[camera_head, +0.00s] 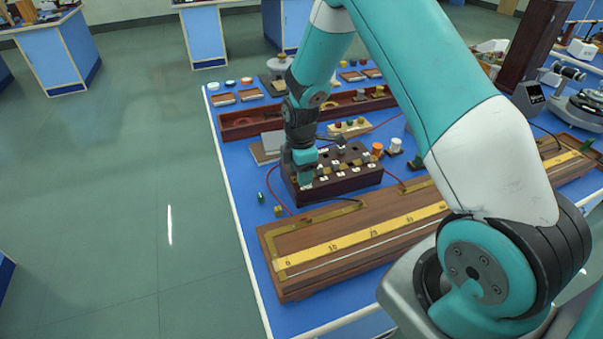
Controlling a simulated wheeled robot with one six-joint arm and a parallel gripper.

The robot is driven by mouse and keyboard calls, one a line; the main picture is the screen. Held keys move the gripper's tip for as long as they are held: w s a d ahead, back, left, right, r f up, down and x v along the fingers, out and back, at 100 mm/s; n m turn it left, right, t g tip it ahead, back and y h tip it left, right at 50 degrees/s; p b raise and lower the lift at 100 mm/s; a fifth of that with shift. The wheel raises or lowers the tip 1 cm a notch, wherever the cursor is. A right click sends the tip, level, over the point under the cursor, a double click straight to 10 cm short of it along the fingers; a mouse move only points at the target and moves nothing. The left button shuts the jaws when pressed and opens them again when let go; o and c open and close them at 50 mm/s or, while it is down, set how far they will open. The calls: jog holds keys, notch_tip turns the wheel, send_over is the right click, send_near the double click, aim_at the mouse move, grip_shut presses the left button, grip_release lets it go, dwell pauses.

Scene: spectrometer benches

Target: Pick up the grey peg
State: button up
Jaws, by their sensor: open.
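My gripper (304,176) points down at the left end of a dark wooden plug box (345,187). It is open, with its tips low at the box's top. Small plugs with white labels stand in rows on the box. Some look grey, but they are too small to tell which one is the grey peg. My gripper and wrist hide part of the box's left end. I cannot tell whether a peg is between the fingers.
A long wooden metre bridge (370,240) with a yellow scale lies in front of the box. A green piece (261,198) and a brass piece (278,211) lie to the left. Orange-topped (377,149) and white (395,146) pieces stand right. A long wooden tray (240,129) lies behind.

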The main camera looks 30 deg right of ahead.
grip_shut()
